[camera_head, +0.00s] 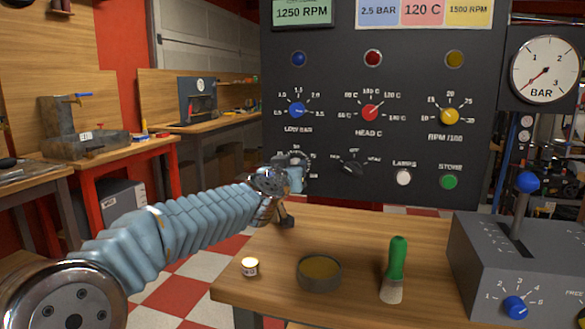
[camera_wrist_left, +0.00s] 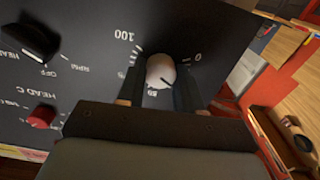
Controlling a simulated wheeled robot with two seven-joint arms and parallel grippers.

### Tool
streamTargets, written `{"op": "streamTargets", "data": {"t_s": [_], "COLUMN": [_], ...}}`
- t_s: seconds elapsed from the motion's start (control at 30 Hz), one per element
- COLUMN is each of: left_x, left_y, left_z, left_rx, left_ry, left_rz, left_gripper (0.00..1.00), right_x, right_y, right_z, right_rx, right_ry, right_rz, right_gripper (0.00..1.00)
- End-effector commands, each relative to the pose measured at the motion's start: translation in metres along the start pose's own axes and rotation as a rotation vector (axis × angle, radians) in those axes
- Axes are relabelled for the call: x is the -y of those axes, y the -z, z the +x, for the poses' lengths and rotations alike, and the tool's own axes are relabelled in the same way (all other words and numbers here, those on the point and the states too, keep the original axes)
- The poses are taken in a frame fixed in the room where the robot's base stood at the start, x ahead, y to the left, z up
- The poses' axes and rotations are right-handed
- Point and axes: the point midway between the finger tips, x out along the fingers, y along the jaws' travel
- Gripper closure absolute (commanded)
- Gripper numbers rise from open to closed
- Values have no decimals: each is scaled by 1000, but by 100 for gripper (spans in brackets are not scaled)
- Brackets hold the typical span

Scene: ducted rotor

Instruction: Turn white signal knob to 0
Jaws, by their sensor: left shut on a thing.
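The white signal knob (camera_wrist_left: 160,70) sits on the dark panel in the left wrist view, between a 100 label at upper left and a 0 label at right, with a 50 mark below it. A dark line on the knob points toward the lower right, between 50 and 0. My left gripper (camera_wrist_left: 158,88) is shut on the knob, one dark finger on each side. In the head view my left gripper (camera_head: 290,175) reaches the panel's lower left dial and hides most of the knob. My right gripper is not in view.
A black selector knob (camera_head: 352,167) is right of the dial, with a blue knob (camera_head: 297,110) above it.

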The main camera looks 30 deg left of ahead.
Motion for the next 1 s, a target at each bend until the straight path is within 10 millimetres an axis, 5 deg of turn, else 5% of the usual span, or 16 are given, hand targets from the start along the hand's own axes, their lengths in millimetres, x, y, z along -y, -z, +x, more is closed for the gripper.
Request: {"op": "streamTargets", "data": {"t_s": [1.0], "left_x": [1], "left_y": [-2], "left_z": [0], "left_rx": [2], "left_ry": [0], "left_rz": [-902], "left_gripper": [95], "right_x": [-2], "right_y": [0], "right_z": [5], "right_rx": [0], "right_ry": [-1], "right_rz": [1], "right_gripper": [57]}}
